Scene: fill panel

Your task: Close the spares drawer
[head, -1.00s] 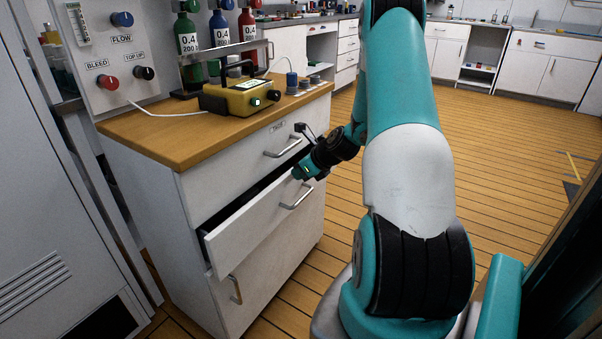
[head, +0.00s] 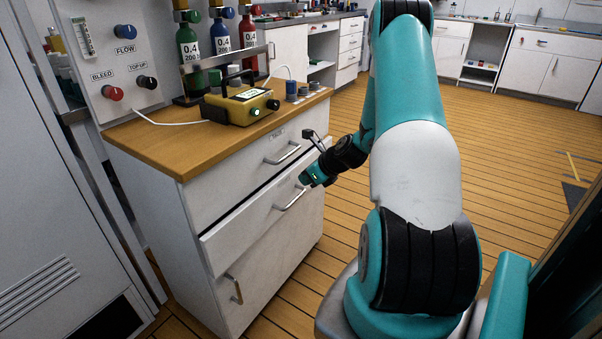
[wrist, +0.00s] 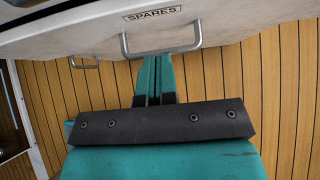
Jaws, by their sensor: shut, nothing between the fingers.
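The spares drawer (head: 245,232) is the middle drawer of the white cabinet, below the top drawer. Its front stands slightly proud of the cabinet, with a thin dark gap above it. Its label (wrist: 153,13) reads SPARES in the wrist view, and its metal handle (wrist: 161,50) lies just below the label. My gripper (head: 304,180) is shut and empty at the right part of the drawer front, by the handle. In the wrist view the fingertips (wrist: 154,60) reach up to the handle and drawer front; whether they touch cannot be told.
The top drawer (head: 230,185) is shut. A lower door (head: 270,270) has its own handle. A yellow device (head: 240,106) and several knobs stand on the wooden top. Wooden floor (head: 500,150) lies open to the right.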

